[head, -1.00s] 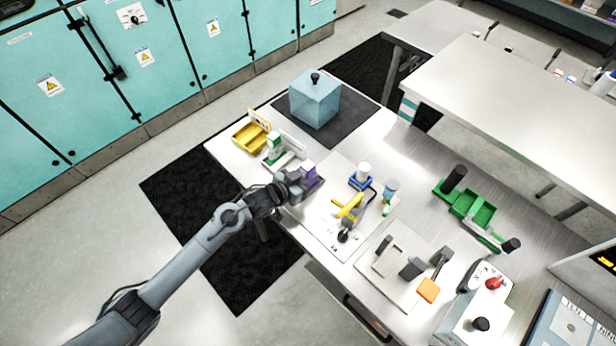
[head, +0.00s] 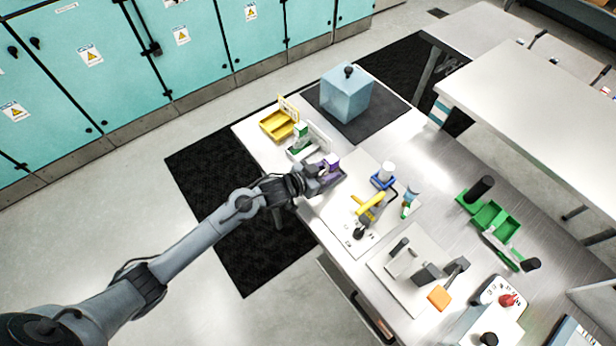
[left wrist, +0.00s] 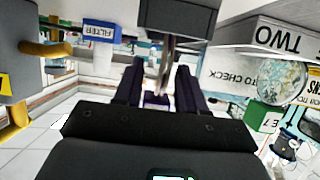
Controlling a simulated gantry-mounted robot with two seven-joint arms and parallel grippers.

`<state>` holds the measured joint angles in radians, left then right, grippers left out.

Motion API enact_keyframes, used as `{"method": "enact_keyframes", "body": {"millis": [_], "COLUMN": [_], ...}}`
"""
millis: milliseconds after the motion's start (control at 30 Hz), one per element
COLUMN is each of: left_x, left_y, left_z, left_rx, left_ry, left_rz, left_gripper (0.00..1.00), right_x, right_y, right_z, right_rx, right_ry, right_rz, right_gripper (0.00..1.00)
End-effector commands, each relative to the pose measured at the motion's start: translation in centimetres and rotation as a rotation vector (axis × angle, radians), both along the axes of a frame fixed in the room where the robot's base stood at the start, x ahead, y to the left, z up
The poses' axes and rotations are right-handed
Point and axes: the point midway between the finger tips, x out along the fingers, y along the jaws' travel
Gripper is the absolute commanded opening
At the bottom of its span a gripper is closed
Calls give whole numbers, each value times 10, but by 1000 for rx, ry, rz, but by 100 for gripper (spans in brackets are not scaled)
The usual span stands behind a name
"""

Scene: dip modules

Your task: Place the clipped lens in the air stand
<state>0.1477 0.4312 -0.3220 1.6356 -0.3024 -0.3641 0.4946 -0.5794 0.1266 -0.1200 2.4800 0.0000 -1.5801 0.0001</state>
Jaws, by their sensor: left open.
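My left gripper (head: 318,178) is at the left edge of the table, close beside a small purple block (head: 332,161). In the left wrist view its two dark fingers (left wrist: 157,88) are apart. Beyond the fingertips, between them, a thin pale upright edge (left wrist: 168,62) shows under a grey block (left wrist: 178,16). A bit of purple (left wrist: 155,99) shows low between the fingers. I cannot tell for sure which of these is the clipped lens or the air stand. A clear round disc (left wrist: 282,82) is at the right of the wrist view. My right gripper is not in view.
A yellow tray (head: 279,125) and a white-and-green holder (head: 303,140) stand behind the gripper. A white board carries a yellow device (head: 371,206) and a blue-based white part (head: 385,175). A pale blue cube (head: 346,93) stands on a dark mat. Green trays (head: 488,216) lie right.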

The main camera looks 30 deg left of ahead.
Motion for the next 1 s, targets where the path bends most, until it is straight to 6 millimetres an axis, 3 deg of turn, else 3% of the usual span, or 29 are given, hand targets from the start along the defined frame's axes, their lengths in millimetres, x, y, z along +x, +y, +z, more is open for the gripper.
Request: {"method": "enact_keyframes", "body": {"millis": [400, 633, 867, 1000], "left_x": [-64, -83, -102, -136], "left_y": [28, 37, 33, 28], "left_z": [29, 38, 32, 18], "left_rx": [3, 1, 34, 110], "left_ry": [1, 1, 42, 152], "left_rz": [-1, 0, 42, 131], "left_gripper": [40, 40, 40, 40], "right_x": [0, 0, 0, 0], "right_y": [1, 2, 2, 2], "right_z": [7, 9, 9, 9], "right_rx": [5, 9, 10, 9], "right_ry": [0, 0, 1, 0], "right_rz": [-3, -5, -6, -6], "right_gripper": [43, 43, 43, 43]}}
